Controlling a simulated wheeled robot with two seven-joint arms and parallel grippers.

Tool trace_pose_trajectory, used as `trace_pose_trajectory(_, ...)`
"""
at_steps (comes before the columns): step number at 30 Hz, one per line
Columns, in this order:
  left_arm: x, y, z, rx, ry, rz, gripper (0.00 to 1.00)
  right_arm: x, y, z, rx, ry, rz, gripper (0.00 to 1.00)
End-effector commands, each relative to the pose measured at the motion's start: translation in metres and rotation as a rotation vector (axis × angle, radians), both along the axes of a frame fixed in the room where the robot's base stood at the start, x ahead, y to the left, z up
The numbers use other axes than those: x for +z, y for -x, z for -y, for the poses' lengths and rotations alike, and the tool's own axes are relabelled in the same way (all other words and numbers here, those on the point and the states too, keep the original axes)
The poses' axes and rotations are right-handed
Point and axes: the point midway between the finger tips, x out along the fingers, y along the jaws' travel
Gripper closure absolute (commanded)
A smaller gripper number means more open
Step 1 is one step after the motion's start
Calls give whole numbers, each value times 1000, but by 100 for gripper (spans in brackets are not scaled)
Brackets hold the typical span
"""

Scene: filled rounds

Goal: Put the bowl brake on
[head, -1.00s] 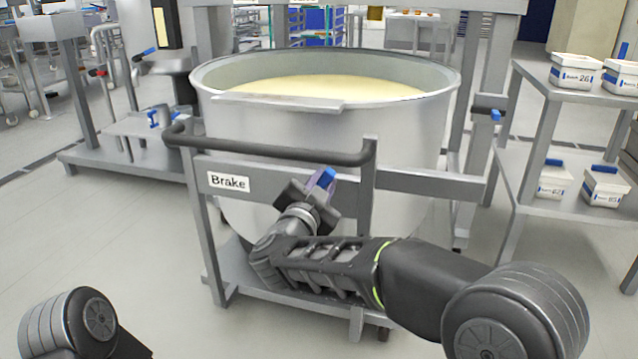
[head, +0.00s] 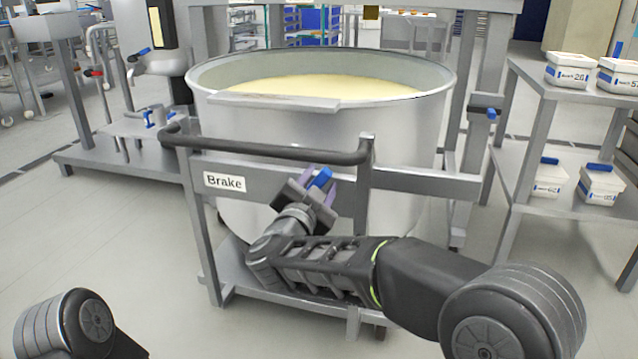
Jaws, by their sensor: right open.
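A large grey bowl (head: 400,130) full of pale dough or batter stands in a wheeled metal frame with a dark push handle (head: 270,152). A white label reading "Brake" (head: 225,182) is on the frame's front bar, at the left. A blue brake lever tip (head: 322,177) shows at the front bar, right of the label. My right gripper (head: 316,186) is open, with its fingers at either side of the blue tip; contact cannot be told. The rest of the lever is hidden behind the gripper. My left gripper is out of view; only part of that arm shows at the lower left.
A metal shelf rack (head: 535,90) with several white tubs stands at the right. A machine base (head: 120,165) with a blue-handled part is at the left. The floor at the front left is clear.

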Motion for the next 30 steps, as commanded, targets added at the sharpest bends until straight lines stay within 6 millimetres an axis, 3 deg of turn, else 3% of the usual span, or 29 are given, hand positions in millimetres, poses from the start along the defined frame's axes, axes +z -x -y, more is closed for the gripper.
trace_pose_trajectory(5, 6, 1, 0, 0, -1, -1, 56, 2, 12, -5, 2, 1, -1, 56)
trace_pose_trajectory(18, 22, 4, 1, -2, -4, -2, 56, 1, 71, -23, 1, 0, 0, 56)
trace_pose_trajectory(27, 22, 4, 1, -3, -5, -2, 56, 0, 74, -24, 0, 0, 0, 56)
trace_pose_trajectory(30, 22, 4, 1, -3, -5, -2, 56, -1, 73, -26, 8, -5, -1, 65)
